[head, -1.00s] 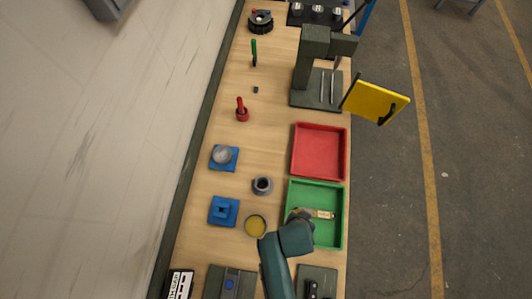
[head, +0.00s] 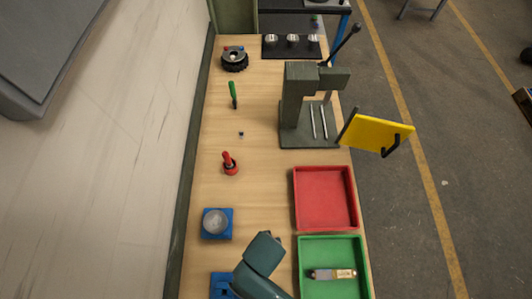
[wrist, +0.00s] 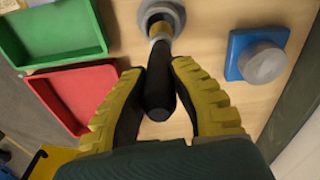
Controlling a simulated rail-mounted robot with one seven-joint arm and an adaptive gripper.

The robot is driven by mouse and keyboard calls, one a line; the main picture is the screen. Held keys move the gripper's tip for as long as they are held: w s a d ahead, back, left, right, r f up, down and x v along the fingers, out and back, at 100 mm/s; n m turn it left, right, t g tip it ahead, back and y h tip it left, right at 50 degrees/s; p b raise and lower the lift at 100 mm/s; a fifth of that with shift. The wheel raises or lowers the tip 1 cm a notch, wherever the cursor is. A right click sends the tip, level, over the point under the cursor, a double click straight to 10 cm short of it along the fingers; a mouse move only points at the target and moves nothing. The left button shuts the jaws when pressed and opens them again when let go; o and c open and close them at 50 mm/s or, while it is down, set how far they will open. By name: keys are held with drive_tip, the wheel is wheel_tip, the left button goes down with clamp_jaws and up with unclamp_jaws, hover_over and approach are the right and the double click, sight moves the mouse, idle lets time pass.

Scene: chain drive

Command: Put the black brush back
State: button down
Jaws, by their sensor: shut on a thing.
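The black brush (wrist: 157,92) has a dark handle, a grey collar and a yellowish tip. My gripper (wrist: 159,72) is shut on its handle in the wrist view. The brush tip overlaps a round grey cup (wrist: 174,12) at the top of that view. I cannot tell whether the tip is inside the cup or above it. In the head view my arm hides the gripper, the brush and the cup.
A green tray (head: 303,262) holds a flat pale-and-dark item (head: 333,274). A red tray (head: 325,199) is empty. A blue block with a grey round top (head: 216,223) stands left. A press (head: 300,100) and a yellow panel (head: 374,133) are further back.

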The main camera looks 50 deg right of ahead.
wheel_tip(320, 180, down, 7)
drive_tip(key=shift+f, duration=0.1)
drive_tip(key=shift+f, duration=0.15)
drive_tip(key=c, duration=1)
unclamp_jaws()
drive_tip(key=shift+c, duration=0.2)
drive_tip(key=r, duration=0.8)
drive_tip(key=a+r, duration=0.1)
drive_tip(key=r, duration=0.3)
drive_tip(key=shift+s+r, duration=0.2)
